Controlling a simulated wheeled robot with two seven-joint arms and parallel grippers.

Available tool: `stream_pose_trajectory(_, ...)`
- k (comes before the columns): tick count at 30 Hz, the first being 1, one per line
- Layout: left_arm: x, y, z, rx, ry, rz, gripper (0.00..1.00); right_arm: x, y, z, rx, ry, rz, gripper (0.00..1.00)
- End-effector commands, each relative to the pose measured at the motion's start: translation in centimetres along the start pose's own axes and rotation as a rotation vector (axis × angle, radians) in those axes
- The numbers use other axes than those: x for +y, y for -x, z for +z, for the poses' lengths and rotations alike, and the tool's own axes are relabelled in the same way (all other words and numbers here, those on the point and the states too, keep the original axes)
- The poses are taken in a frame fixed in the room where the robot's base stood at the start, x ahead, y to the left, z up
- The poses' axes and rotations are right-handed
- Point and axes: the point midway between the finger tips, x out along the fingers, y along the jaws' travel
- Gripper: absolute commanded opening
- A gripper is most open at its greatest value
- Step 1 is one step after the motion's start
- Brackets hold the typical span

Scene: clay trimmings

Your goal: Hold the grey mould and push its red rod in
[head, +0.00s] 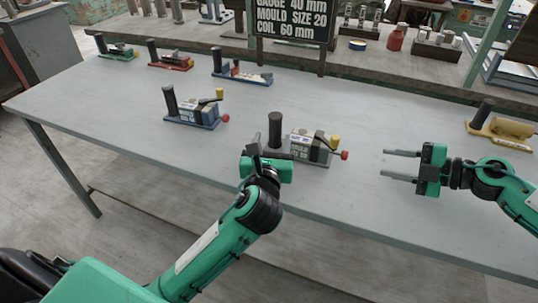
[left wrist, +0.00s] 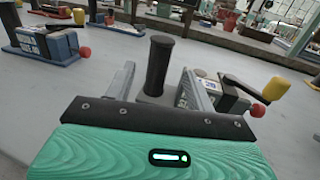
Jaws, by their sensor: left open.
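The grey mould (head: 318,150) stands near the front middle of the table, with an upright black handle (head: 275,131) at its left end. Its red rod end (head: 344,155) sticks out at the right, below a yellow knob (head: 334,141). My left gripper (head: 262,150) is open just in front of the black handle. In the left wrist view the handle (left wrist: 158,65) stands between the two fingers, and the red rod end (left wrist: 258,110) shows at the right. My right gripper (head: 402,165) is open and empty, right of the red rod end, its fingers pointing left towards it.
A blue mould (head: 195,112) with its own red knob stands behind and left. A yellow mould (head: 502,130) stands at the far right. Green (head: 118,53), red (head: 170,61) and another blue mould (head: 242,78) line the back. A sign (head: 292,18) stands behind.

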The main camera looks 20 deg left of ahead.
Motion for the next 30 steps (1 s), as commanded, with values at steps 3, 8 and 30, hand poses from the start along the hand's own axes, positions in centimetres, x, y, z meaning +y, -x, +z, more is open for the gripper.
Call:
stream_pose_trajectory(3, 0.0, -2.5, 0.1, -0.001, 0.001, 0.002, 0.55, 0.0, 0.0, 0.0, 0.000, 0.000, 0.000, 0.36)
stream_pose_trajectory(8, 0.0, -5.1, 0.0, 0.000, 0.001, 0.001, 0.55, 0.0, 0.0, 0.0, 0.000, 0.000, 0.000, 0.36)
stream_pose_trajectory(30, 0.0, -7.6, 0.0, 0.000, 0.001, 0.000, 0.21, 0.0, 0.0, 0.0, 0.000, 0.000, 0.000, 0.36)
